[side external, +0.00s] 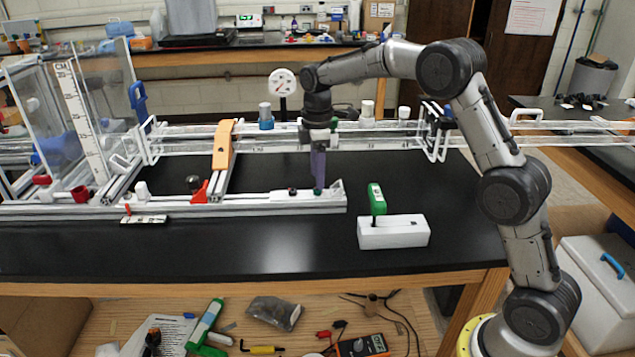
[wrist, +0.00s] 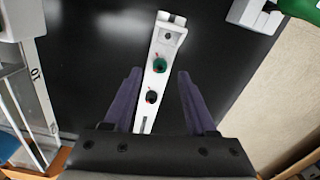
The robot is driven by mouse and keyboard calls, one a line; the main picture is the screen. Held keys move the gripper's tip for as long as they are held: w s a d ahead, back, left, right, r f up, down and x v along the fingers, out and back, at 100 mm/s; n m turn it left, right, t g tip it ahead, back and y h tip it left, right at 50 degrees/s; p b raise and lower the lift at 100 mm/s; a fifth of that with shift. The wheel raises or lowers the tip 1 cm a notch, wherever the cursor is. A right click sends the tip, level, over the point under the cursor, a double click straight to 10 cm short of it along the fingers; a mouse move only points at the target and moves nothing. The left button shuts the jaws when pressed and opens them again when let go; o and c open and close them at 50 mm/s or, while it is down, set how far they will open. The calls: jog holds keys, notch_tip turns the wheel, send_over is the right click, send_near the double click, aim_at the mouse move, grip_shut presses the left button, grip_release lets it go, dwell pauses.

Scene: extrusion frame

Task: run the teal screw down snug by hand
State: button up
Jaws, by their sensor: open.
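The teal screw (wrist: 159,65) sits in a white extrusion rail (wrist: 145,122), near the rail's bracketed end. It also shows in the side external view (side external: 318,191), small and right at my fingertips. My gripper (wrist: 159,74) has two purple fingers, open and spread to either side of the rail, with the teal screw between the tips in the wrist view. In the side external view my gripper (side external: 318,186) points straight down over the screw. I cannot tell whether the fingers touch it or how far the screw is seated.
A second, dark screw (wrist: 152,97) sits in the same rail, close by. A green-handled tool (side external: 377,198) stands in a white block (side external: 393,232) to the right. An orange bracket (side external: 222,145) and clear rails stand behind.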

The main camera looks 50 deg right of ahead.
aim_at(318, 193)
jog(key=shift+f, duration=1.55)
grip_shut()
